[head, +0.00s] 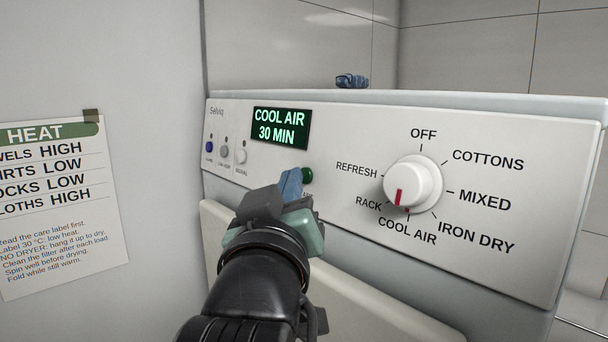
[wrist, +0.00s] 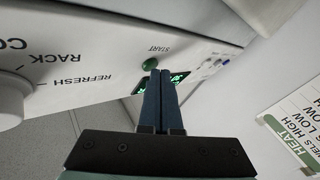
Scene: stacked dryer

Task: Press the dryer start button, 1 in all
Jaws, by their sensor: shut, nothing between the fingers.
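The green start button (head: 306,175) sits on the dryer's white control panel (head: 340,135), just beyond my fingertips. It also shows in the wrist view (wrist: 150,64), under the label START. My gripper (head: 291,180) is shut and empty, its blue fingers pointing at the panel close to the button. In the wrist view the fingertips (wrist: 160,76) lie just below and right of the button. I cannot tell whether they touch it. The display (head: 280,128) reads COOL AIR 30 MIN. The dial (head: 413,184) has its red mark toward COOL AIR.
Several small buttons (head: 224,151) sit left of the display. A care notice (head: 55,205) hangs on the wall at the left. A small blue item (head: 351,81) lies on top of the dryer. The panel's right part is clear of my arm.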

